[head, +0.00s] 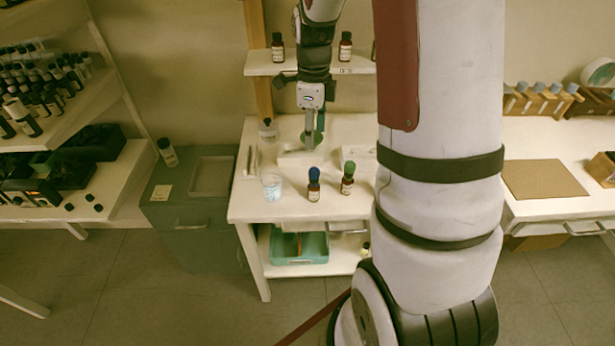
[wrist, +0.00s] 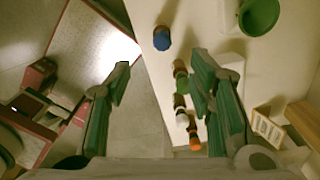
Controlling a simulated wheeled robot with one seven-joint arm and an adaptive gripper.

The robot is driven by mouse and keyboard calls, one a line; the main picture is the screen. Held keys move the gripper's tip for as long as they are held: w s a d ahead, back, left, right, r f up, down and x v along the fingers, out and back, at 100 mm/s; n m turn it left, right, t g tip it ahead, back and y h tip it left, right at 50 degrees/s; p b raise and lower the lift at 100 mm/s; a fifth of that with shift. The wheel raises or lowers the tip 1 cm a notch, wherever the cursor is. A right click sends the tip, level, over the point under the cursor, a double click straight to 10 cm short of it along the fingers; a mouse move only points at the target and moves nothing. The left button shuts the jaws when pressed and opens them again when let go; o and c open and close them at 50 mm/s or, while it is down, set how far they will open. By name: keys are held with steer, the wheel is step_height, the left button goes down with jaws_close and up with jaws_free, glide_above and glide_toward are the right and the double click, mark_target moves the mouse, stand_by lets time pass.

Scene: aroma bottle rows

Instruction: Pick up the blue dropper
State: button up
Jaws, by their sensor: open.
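The blue dropper, a dark brown bottle with a blue top (head: 314,184), stands upright near the front of the white table, left of a similar green-topped bottle (head: 348,178). My gripper (head: 310,130) hangs above the table behind the blue dropper, apart from it. In the wrist view the green-padded fingers (wrist: 160,64) are spread with nothing between them. The blue top (wrist: 162,38) shows from above, past the fingertips and between their lines. The bottle's body is mostly hidden under its top there. The green top (wrist: 181,73) shows nearer the right finger.
A clear beaker (head: 271,187) stands left of the blue dropper. A green bowl (wrist: 259,14) sits near the wrist view's upper right. White (wrist: 182,118) and orange (wrist: 194,137) tops line up beyond the green one. A shelf with brown bottles (head: 278,47) is behind.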

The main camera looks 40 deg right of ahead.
glide_above(314, 170)
steer(key=f, duration=0.8)
steer(key=shift+w+a+f+p, duration=0.15)
steer(key=shift+a+f+p, duration=0.05)
steer(key=shift+a+p, duration=0.15)
steer(key=f, duration=0.2)
steer(key=f+p, duration=0.1)
steer(key=f, duration=0.1)
steer(key=shift+s+d, duration=0.2)
steer(key=shift+d, duration=0.2)
steer(key=shift+w+f, duration=0.1)
steer(key=shift+f, duration=0.55)
steer(key=c, duration=0.7)
